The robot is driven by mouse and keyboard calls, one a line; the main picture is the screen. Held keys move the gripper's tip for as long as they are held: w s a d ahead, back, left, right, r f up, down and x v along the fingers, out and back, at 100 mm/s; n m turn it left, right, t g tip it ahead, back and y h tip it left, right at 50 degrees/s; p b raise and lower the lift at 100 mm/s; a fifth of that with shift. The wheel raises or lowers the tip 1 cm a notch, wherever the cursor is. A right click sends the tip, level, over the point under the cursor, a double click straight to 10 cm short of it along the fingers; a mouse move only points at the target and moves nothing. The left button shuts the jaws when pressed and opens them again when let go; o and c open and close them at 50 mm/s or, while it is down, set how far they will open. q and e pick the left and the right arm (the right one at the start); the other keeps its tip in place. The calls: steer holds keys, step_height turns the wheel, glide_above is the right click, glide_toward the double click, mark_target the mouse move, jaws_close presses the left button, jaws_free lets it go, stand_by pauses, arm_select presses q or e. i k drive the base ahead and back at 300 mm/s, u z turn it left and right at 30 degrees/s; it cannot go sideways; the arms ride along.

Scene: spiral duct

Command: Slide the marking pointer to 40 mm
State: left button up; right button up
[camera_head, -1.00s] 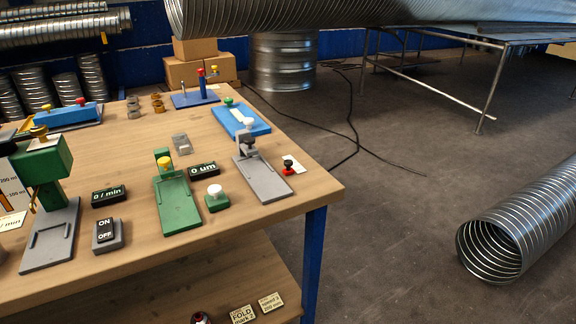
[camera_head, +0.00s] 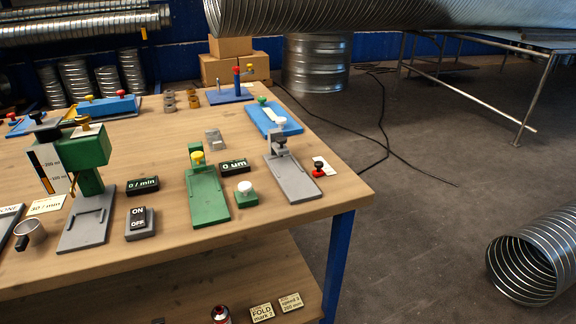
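No part is clearly readable as the marking pointer, and I see no 40 mm mark. A blue fixture with a red knob (camera_head: 115,105) lies at the back left of the workbench. A blue plate with a white strip (camera_head: 273,119) carries green and white knobs at the back right. A green press (camera_head: 84,150) stands at the left, beside an upright scale card (camera_head: 48,170) with marks near 100 and 200. Neither gripper is in view.
The wooden workbench (camera_head: 150,262) also holds a green stand (camera_head: 207,195), a grey clamp stand (camera_head: 290,178), an ON/OFF switch box (camera_head: 140,222) and small displays. Floor to the right is open, with a cable and a spiral duct (camera_head: 530,262).

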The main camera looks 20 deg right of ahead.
mark_target(319, 164)
steer(key=k, duration=0.5)
steer(key=z, duration=1.4)
steer(key=i, duration=1.1)
steer(key=u, duration=0.95)
